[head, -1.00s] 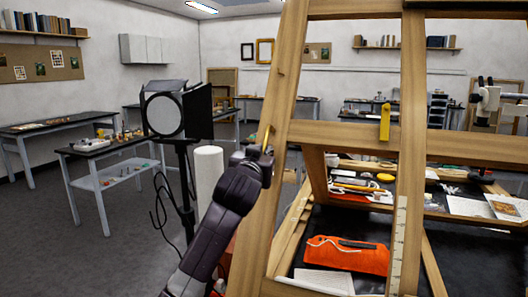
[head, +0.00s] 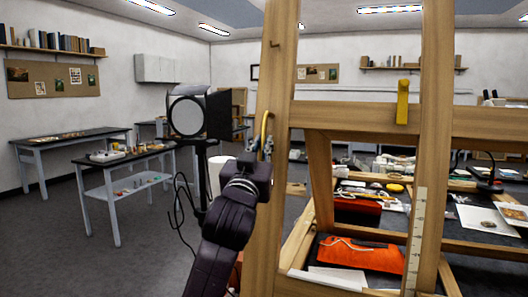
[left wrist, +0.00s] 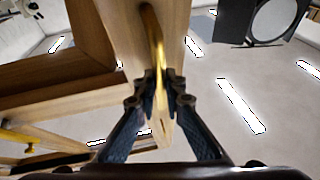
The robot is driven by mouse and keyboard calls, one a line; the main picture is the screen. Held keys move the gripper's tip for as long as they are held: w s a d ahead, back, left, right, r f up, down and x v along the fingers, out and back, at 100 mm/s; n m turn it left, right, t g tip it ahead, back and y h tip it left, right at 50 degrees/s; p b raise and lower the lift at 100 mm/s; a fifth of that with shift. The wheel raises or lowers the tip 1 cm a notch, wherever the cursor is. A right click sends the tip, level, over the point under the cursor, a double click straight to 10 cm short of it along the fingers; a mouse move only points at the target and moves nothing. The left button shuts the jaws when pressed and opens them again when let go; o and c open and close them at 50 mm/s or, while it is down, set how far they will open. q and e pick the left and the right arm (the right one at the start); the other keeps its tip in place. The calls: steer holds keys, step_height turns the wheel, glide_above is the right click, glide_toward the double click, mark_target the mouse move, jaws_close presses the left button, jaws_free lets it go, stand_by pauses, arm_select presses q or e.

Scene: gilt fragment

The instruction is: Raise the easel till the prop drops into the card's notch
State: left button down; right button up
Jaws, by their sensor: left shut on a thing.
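The wooden easel (head: 276,200) fills the right half of the head view, with uprights and a crossbar (head: 340,116). My left gripper (head: 262,152) is shut on a brass handle (head: 266,128) on the easel's left upright. In the left wrist view the fingers (left wrist: 160,92) close around the same handle (left wrist: 152,35), against the wood. A pale strip with tick marks (head: 415,240) runs down the middle upright. A yellow piece (head: 402,102) sits on the crossbar. A slanting wooden strut (head: 320,175) shows behind the frame. I cannot make out the notch or whether the prop touches it. My right gripper is out of view.
A dark table behind the easel holds an orange pouch (head: 360,254), papers (head: 480,222) and small tools. A studio lamp (head: 188,113) on a stand with a hanging cable is close left of my arm. Side benches (head: 125,160) stand farther left. Grey floor lies open between.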

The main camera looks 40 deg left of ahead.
arm_select(q)
steer(key=c, duration=2.2)
jaws_free()
steer(key=shift+x, duration=0.8)
steer(key=shift+c, duration=0.2)
steer(key=shift+o, duration=1.1)
steer(key=shift+s, duration=0.15)
steer(key=shift+s+d, duration=0.1)
steer(key=shift+s, duration=0.2)
steer(key=shift+w, duration=0.1)
steer(key=shift+d+f, duration=0.1)
steer(key=shift+f, duration=0.1)
steer(key=v, duration=0.7)
steer(key=shift+s, duration=0.35)
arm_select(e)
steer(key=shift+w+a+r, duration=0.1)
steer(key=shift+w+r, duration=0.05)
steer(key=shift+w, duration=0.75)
arm_select(q)
steer(key=shift+r, duration=0.1)
